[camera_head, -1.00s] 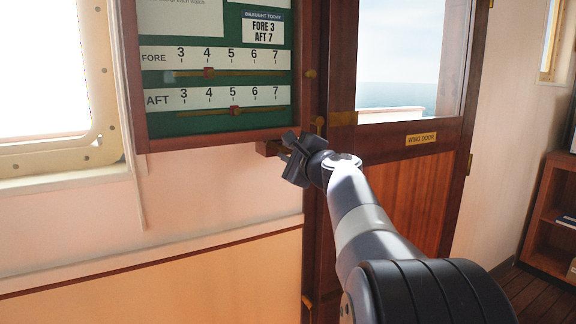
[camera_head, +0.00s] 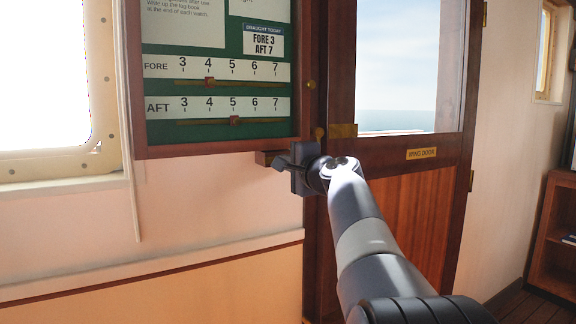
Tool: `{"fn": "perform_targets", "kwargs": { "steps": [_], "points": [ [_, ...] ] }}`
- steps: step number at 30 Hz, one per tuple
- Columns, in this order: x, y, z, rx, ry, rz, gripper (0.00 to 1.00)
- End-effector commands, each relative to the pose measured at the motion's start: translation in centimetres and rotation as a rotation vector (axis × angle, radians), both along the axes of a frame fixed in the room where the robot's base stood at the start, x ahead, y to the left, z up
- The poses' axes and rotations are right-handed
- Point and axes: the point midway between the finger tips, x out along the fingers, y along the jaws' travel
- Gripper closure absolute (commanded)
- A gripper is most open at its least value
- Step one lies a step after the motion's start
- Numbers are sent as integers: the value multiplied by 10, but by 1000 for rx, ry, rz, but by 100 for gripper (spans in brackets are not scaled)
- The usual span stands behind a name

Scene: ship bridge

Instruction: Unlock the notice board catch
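The notice board (camera_head: 140,80) hangs on the wall at upper left, with a dark wooden frame and green backing. A small brass knob (camera_head: 311,85) sits by the frame's right side; it may be the catch, but I cannot tell whether it is locked. A second brass knob (camera_head: 318,133) is lower, near the board's bottom right corner.
The wing door (camera_head: 400,205), with a window and brass label (camera_head: 421,154), stands right of the board. A bright window (camera_head: 45,80) is at the left. A vertical strip (camera_head: 130,120) runs beside the board. A shelf unit (camera_head: 556,230) is at far right. The wall below the board is clear.

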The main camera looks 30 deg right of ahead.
Motion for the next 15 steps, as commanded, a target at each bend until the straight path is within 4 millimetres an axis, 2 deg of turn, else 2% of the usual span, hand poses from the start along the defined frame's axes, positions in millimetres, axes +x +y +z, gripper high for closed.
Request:
{"fn": "perform_targets", "kwargs": {
  "steps": [9, 10, 15],
  "points": [
    [0, 0, 0, -3, -1, 0, 100],
    [0, 0, 1, -3, -1, 0, 93],
    [0, 0, 0, -2, 0, 1, 79]
  ]
}}
